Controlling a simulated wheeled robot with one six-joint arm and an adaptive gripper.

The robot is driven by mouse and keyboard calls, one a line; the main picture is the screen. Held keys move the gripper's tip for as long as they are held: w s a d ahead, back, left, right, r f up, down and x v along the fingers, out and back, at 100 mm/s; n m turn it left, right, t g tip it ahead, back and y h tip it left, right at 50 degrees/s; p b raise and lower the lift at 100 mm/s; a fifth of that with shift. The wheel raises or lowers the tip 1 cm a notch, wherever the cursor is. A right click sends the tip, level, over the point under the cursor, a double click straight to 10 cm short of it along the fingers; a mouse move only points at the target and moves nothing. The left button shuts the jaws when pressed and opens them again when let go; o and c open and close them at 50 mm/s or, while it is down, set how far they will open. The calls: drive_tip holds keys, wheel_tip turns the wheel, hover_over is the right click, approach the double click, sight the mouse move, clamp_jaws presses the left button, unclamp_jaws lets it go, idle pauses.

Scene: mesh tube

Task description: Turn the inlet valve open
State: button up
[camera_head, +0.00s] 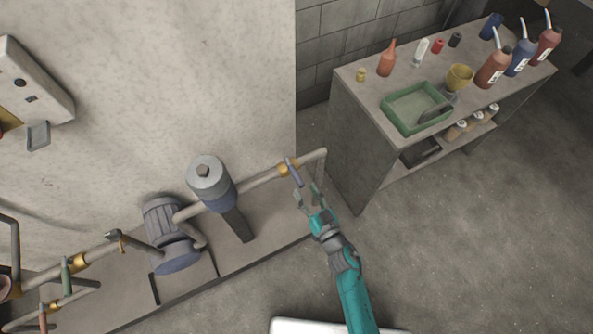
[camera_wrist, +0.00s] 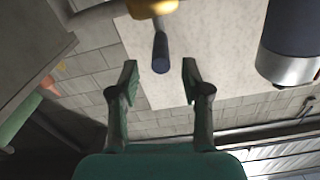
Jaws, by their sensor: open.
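A brass valve (camera_head: 284,170) with a dark blue lever handle (camera_head: 293,174) sits on the pipe right of the grey-blue cylinder. No label shows, so I cannot tell by marking whether it is the inlet valve. My gripper (camera_head: 307,191) is open and empty just below and right of this handle. In the wrist view the blue handle (camera_wrist: 160,52) points toward my gripper (camera_wrist: 160,80), its end centred between the two fingers and seemingly beyond their tips. The brass body (camera_wrist: 150,7) is cut by the top edge. I see no contact.
The upright cylinder (camera_head: 211,186) and a motor pump (camera_head: 170,230) stand on the ledge to the left. Other valves, one green-handled (camera_head: 66,275), are farther left. A bench (camera_head: 362,142) with a green tray (camera_head: 388,113) and bottles stands right. Floor at right is clear.

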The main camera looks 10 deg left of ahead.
sight(294, 173)
drive_tip(key=x, duration=0.8)
drive_tip(key=shift+w+a, duration=0.1)
drive_tip(key=shift+a, duration=0.05)
clamp_jaws()
